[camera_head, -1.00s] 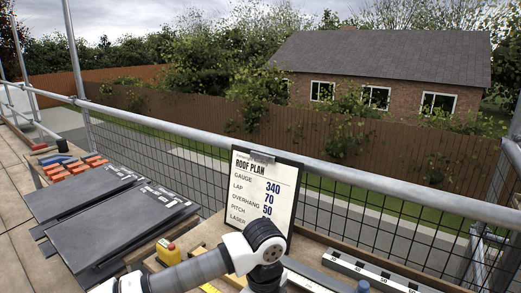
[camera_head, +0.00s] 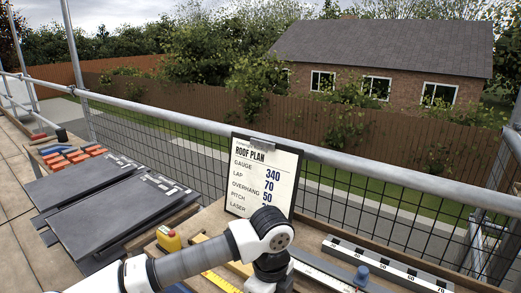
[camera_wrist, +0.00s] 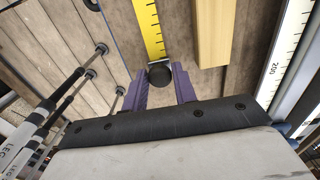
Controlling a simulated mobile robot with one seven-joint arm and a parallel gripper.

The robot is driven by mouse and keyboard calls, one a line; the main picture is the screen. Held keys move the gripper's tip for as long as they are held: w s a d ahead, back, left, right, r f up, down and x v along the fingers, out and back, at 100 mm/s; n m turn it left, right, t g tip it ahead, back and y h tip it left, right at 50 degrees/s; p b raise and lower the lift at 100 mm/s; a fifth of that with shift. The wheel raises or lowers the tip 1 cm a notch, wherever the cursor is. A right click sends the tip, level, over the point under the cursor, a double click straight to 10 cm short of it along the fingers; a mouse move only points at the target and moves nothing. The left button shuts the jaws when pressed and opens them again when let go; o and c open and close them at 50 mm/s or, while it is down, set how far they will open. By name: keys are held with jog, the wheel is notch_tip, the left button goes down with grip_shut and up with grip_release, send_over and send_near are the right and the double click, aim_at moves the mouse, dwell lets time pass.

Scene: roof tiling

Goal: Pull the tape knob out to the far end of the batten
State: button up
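A yellow measuring tape (camera_wrist: 149,28) runs down the wrist view to a dark round knob (camera_wrist: 160,74) at its end. A pale wooden batten (camera_wrist: 213,32) lies right of the tape in the wrist view. In the head view my wrist hides the knob and the fingers.
A roof plan clipboard (camera_head: 262,180) stands behind my wrist. A yellow-and-red case (camera_head: 169,239) is to its left. A marked rule (camera_head: 385,263) and a small blue object (camera_head: 362,274) lie to the right. Dark tiles (camera_head: 115,215) are stacked at left.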

jog(key=shift+o, duration=1.4)
jog(key=shift+r, duration=0.1)
jog(key=shift+r+p, duration=1.4)
jog(key=shift+r, duration=2)
